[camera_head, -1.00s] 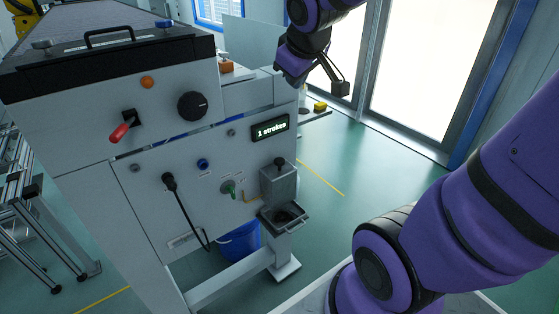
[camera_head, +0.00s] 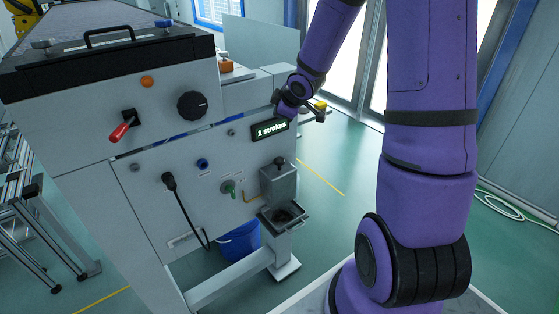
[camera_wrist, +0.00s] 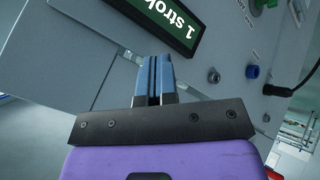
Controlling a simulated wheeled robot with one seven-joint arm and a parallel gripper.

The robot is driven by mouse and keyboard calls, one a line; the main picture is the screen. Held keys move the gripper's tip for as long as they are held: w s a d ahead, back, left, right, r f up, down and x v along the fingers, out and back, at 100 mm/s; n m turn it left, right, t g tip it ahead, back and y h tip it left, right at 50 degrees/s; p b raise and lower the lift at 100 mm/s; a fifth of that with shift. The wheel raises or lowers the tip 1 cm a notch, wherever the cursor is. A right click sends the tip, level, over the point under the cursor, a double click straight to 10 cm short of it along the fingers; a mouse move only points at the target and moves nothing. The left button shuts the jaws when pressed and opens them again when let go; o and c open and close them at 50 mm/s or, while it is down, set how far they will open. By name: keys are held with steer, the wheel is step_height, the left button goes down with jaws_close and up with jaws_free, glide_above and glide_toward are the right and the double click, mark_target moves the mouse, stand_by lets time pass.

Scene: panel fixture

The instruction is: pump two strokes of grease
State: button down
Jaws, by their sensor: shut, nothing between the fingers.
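The grease pump is a grey box (camera_head: 279,186) with a black knob (camera_head: 280,161) on top, low on the right of the panel's front. The black knob stands up on a short stem.
A red-handled switch (camera_head: 124,127), black dial (camera_head: 192,105), plugged black cable (camera_head: 170,182) and green knob (camera_head: 228,187) project from the panel. An open tray (camera_head: 284,216) sits below the pump. A blue bucket (camera_head: 239,241) stands beneath.

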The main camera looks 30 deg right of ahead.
mark_target(277, 159)
steer(key=f, duration=0.2)
steer(key=w+f+n+y, duration=0.1)
steer(key=f, duration=0.2)
steer(key=w+d+f+n+y, duration=0.1)
steer(key=f, duration=0.1)
steer(key=shift+f+t, duration=0.25)
steer(key=shift+t, duration=0.15)
steer(key=shift+f, duration=0.1)
steer(key=shift+f, duration=4.3)
steer(key=shift+f, duration=0.2)
steer(key=shift+f, duration=0.2)
steer(key=shift+f, duration=1.25)
steer(key=shift+r, duration=1.65)
